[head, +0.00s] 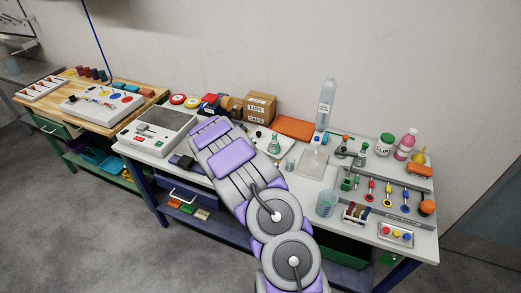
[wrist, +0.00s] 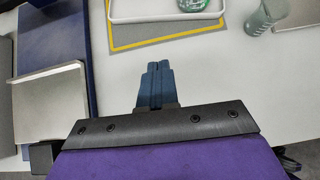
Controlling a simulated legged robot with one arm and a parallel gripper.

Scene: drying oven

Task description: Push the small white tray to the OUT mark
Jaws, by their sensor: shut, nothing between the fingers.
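The small white tray (wrist: 158,17) shows in part at the top of the wrist view, with a glass flask (wrist: 192,4) holding green liquid on it. It sits over a grey mat with a yellow border (wrist: 165,40). In the head view the tray (head: 258,136) is partly hidden by my arm, and the flask (head: 275,144) stands upright. My gripper (wrist: 158,68) is shut and empty, its dark blue fingers pointing toward the tray, with a gap of bare white bench between. I cannot read any OUT mark in either view.
A dark blue item (wrist: 62,30) and a metal tray-like piece (wrist: 50,92) lie left of my gripper. A glass beaker (wrist: 266,17) stands to the right. A boxy device (head: 160,130) is on the bench's left. Bare bench lies ahead and right of my fingers.

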